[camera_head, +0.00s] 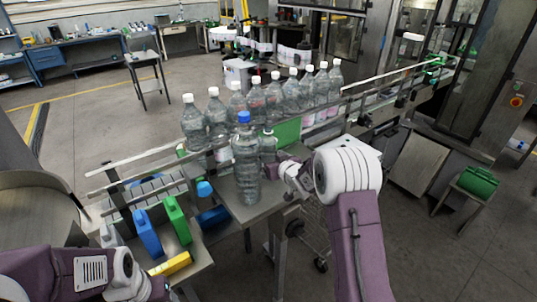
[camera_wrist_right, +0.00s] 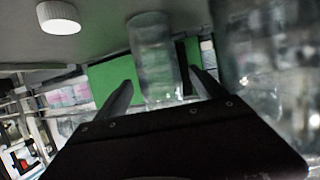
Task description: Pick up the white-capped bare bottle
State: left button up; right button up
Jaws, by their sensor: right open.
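A small clear bottle with no visible label (camera_head: 268,148) stands on the grey table, just behind and right of a taller blue-capped bottle (camera_head: 246,170). Its cap is too small to make out clearly. My right gripper (camera_head: 277,158) is beside it. In the right wrist view, the open fingers (camera_wrist_right: 163,88) have a clear bottle (camera_wrist_right: 152,50) between or just beyond them, with no grip on it visible. A white ribbed cap (camera_wrist_right: 60,17) shows at the upper left there. My left gripper (camera_head: 152,290) is at the bottom left, its fingers unclear.
A green panel (camera_head: 287,133) is behind the small bottle. The blue-capped bottle crowds the gripper's left.

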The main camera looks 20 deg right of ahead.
jog(key=shift+x, duration=1.15)
jog(key=shift+w+f, duration=0.15)
jog(key=shift+w, duration=0.05)
jog(key=shift+s, duration=0.25)
jog(key=c, duration=1.4)
grip_shut()
jog(key=shift+w, duration=0.15)
